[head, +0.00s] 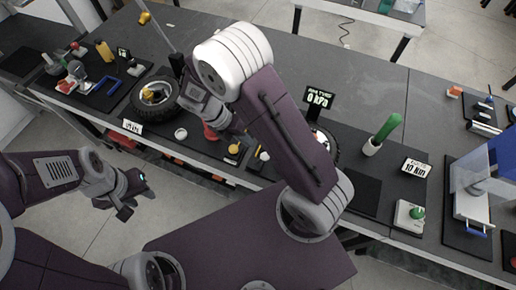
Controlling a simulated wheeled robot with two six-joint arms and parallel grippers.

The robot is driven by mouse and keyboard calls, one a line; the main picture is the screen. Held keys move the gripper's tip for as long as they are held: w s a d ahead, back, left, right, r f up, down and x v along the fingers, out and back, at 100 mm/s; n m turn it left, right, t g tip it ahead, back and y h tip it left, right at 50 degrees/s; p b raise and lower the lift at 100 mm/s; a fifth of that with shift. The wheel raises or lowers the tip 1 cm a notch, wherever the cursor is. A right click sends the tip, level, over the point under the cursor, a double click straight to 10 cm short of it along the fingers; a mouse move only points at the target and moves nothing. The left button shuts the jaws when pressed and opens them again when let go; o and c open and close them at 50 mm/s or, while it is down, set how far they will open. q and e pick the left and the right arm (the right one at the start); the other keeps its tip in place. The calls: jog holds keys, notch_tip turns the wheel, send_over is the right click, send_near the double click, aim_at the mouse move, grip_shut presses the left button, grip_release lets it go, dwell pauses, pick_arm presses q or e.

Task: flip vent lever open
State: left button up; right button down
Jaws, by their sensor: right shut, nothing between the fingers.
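My right arm reaches over the dark bench, and its gripper (236,128) is low over the middle of the bench, shut and empty. A small red part (210,132) shows just left of the right gripper, and a yellow round knob (233,149) lies just below it. I cannot tell which of these, if either, is the vent lever; my right arm hides part of this area. My left gripper (134,200) hangs over the floor in front of the bench, apart from everything, and looks open.
A tyre (156,96) lies left of the right gripper, with a white label (132,127) near it. A black "0 kPa" display (318,100) stands behind my right arm. A green-handled tool (384,132) and a "10 km" sign (415,168) stand to the right.

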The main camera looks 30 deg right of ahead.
aim_at(263, 157)
jog(key=x, duration=0.7)
jog(key=shift+s+d+f, duration=0.1)
jog(key=shift+s+f, duration=0.05)
jog(key=shift+f, duration=0.15)
jog(key=shift+s+d+p, duration=0.45)
jog(key=shift+s+p, duration=0.15)
jog(key=shift+p, duration=0.2)
jog(key=shift+s+d+f, duration=0.15)
jog(key=shift+d, duration=0.05)
jog(key=shift+s+d, duration=0.1)
jog(key=shift+s, duration=0.15)
jog(key=shift+w, duration=0.1)
